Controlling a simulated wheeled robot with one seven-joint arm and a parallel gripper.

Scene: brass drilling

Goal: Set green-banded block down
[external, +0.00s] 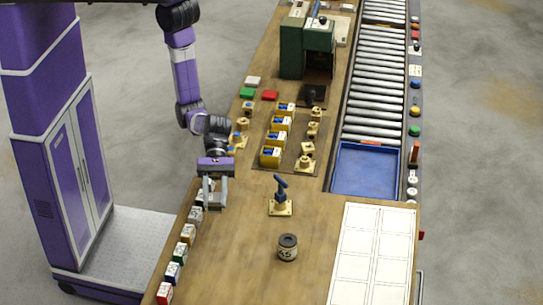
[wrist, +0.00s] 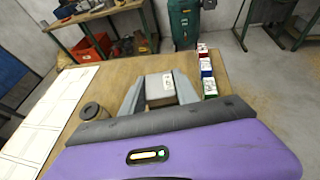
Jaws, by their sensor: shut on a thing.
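My gripper (external: 213,203) is above the bench's left edge, beside a row of small banded blocks. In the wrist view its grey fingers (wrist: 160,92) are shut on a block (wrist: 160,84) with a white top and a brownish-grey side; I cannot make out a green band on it. In the external view the gripper mostly hides this block. A green-banded block (wrist: 209,87) stands in the row, right of my fingers in the wrist view; it also shows in the external view (external: 180,253).
Red (external: 165,293) and blue (external: 173,273) blocks stand in the row's front part. A blue-handled clamp (external: 281,196), a dark tin (external: 288,247) and a white gridded sheet (external: 372,255) are to the right. Bare bench (external: 235,255) lies between row and tin.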

